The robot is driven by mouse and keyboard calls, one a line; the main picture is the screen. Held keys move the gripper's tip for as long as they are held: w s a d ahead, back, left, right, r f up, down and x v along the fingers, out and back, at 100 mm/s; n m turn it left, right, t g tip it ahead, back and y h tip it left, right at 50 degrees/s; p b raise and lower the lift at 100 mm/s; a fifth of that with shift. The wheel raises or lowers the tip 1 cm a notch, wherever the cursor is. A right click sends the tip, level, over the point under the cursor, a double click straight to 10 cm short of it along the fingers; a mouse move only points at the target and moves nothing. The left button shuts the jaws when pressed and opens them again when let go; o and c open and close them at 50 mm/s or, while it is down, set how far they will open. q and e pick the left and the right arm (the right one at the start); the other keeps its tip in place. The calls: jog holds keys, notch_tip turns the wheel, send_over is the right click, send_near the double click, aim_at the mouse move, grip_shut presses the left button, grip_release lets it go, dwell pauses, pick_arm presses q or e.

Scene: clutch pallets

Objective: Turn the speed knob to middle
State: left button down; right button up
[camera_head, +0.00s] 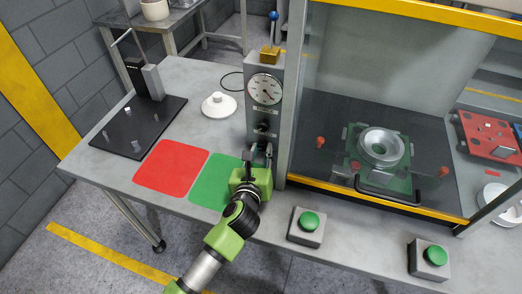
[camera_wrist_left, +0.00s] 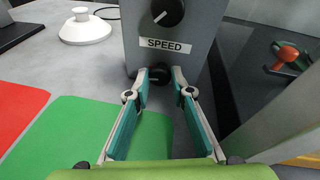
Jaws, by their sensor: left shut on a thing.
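A grey control box (camera_head: 264,95) stands on the table and carries a dial gauge and dark knobs. In the left wrist view an upper black knob (camera_wrist_left: 166,10) with a white mark pointing to the lower left sits above a SPEED label (camera_wrist_left: 165,46). A lower black knob (camera_wrist_left: 160,74) sits below the label. My left gripper (camera_wrist_left: 162,76) has its two fingertips around this lower knob, one on each side, and is shut on it. In the head view my left gripper (camera_head: 258,156) is at the box's lower front. My right gripper is not in view.
A red pad (camera_head: 172,167) and a green pad (camera_head: 207,187) lie left of the box. A glass-sided enclosure (camera_head: 400,100) stands close on the right. Green push buttons (camera_head: 309,222) are along the front edge. A white round piece (camera_head: 219,104) stands left of the box.

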pick_arm(q)
jog(key=c, duration=1.8)
grip_release()
jog(key=shift+s, duration=0.1)
jog(key=v, duration=1.1)
jog(key=shift+s+a+r, duration=0.1)
jog(key=shift+s+r, duration=0.05)
jog(key=shift+s, duration=0.25)
